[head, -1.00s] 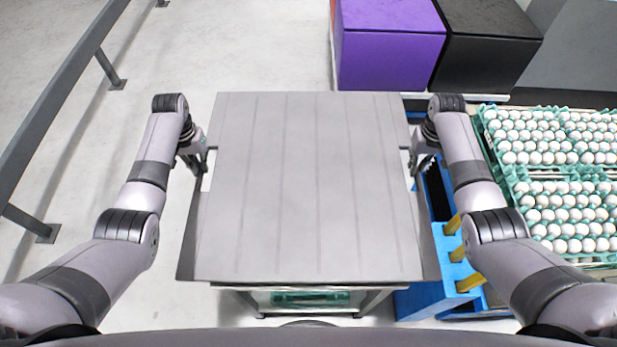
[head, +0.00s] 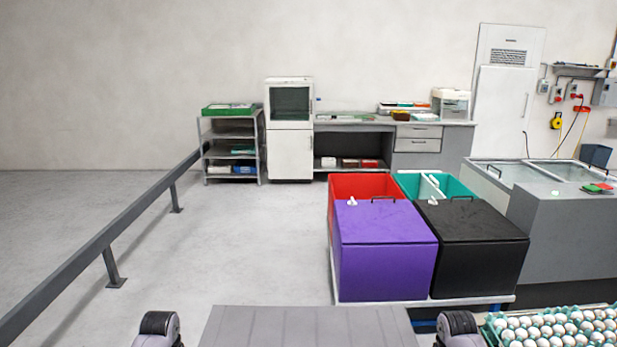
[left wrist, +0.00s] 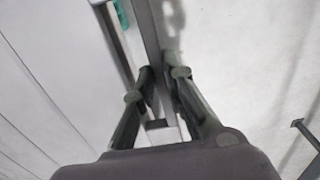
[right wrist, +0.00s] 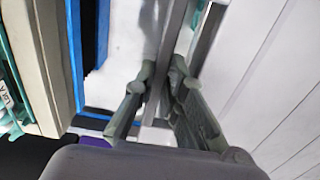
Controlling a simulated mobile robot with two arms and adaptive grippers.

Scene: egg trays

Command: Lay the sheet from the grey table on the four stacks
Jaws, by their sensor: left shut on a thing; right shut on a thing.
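The grey sheet (head: 310,326) shows only its far part at the bottom of the head view, between my two arms. Its pale, lined surface also fills the left of the left wrist view (left wrist: 35,95) and the right of the right wrist view (right wrist: 265,85). My left gripper (left wrist: 157,86) is shut on one side edge of the sheet, and my right gripper (right wrist: 162,86) is shut on the opposite edge. Egg stacks (head: 560,326) show their top white eggs in green trays at the bottom right. The grey table top is hidden in the head view.
Purple (head: 385,250) and black (head: 478,250) boxes stand on a pallet ahead, right of centre. A grey rail (head: 95,250) runs along the left. Open floor (head: 250,240) lies between rail and boxes. A shelf (head: 232,145) and white cabinet (head: 290,150) stand by the back wall.

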